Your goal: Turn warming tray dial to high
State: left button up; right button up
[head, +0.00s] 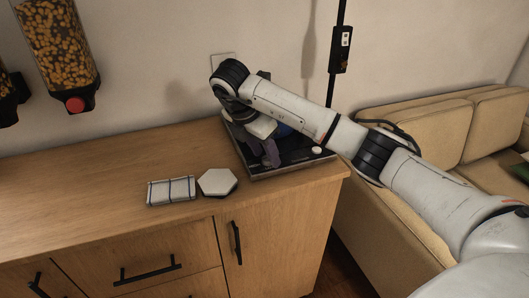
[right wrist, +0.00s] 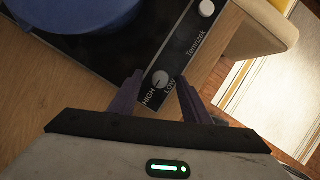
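The warming tray (head: 290,168) is a dark flat slab at the right end of the wooden counter. In the right wrist view its black front strip (right wrist: 180,52) carries a round white dial (right wrist: 160,79) with HIGH and LOW printed beside it. I cannot tell the dial's setting. My right gripper (head: 268,163) reaches down over the tray's front. In the right wrist view its two purple fingers (right wrist: 160,77) are apart, with the tips on either side of the dial; contact is unclear. In the head view the gripper hides this dial. My left gripper is not in view.
A blue pot (right wrist: 75,15) stands on the tray, partly hidden by my arm in the head view. A second white knob (right wrist: 206,8) is on the strip. A white hexagonal piece (head: 217,182) and a folded striped cloth (head: 171,191) lie left. A sofa (head: 440,125) stands right.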

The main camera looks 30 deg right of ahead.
pick_arm(q)
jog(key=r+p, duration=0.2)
jog(key=p, duration=0.1)
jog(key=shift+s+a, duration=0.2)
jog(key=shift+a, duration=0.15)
pick_arm(e)
jog(key=w+v, duration=0.1)
jog(key=v, duration=0.9)
jog(key=shift+s, duration=0.5)
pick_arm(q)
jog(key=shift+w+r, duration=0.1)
pick_arm(e)
jog(key=shift+a+r, duration=0.1)
